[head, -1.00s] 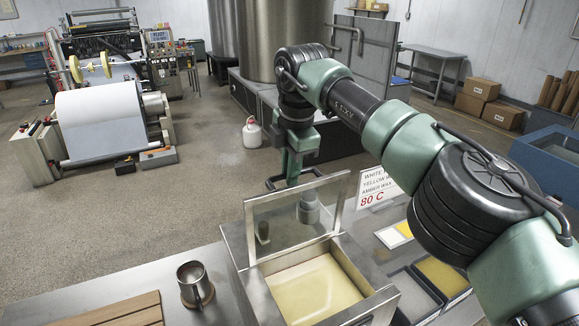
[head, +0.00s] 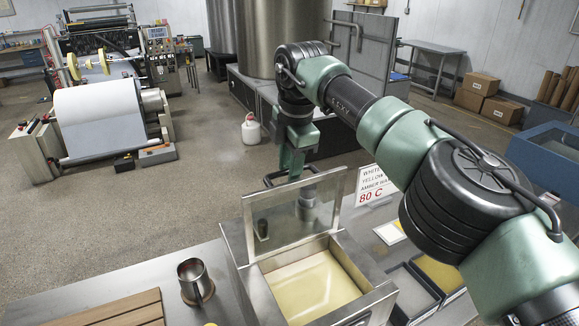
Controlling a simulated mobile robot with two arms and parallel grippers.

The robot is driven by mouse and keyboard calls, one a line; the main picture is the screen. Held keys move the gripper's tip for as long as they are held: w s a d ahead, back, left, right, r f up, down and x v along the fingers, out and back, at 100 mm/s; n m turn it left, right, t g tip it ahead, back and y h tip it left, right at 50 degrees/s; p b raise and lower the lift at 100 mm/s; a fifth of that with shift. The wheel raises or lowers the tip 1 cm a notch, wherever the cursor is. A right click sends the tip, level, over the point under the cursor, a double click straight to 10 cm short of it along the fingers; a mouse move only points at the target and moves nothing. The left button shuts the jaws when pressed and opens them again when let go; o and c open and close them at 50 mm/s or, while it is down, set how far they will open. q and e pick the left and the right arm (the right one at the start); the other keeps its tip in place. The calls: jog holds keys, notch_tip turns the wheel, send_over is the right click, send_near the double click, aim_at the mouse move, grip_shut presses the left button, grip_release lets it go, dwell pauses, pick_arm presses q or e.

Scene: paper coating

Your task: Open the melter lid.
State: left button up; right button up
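The melter (head: 371,265) is a steel box at the bottom centre with pale yellow wax (head: 316,287) in its open top. Its lid (head: 246,215), a metal frame with a clear pane, stands raised and steeply tilted along the far side. My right gripper (head: 291,178) is just behind the lid's upper edge, pointing down. A black bar shows at the gripper, and grey and dark shapes show through the pane. I cannot tell whether its fingers are open or shut, or whether they touch the lid. My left gripper is out of view.
A metal cup (head: 193,280) and brown slats (head: 110,312) are on the bench left of the melter. Framed trays (head: 438,272) and an "80 C" sign (head: 376,186) are to the right. A white jug (head: 251,131) stands on the floor beyond.

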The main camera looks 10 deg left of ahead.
jog(key=shift+r, duration=0.2)
notch_tip(320, 180, up, 7)
jog(key=s, duration=0.1)
jog(key=shift+d+r, duration=0.15)
jog(key=shift+d, duration=0.3)
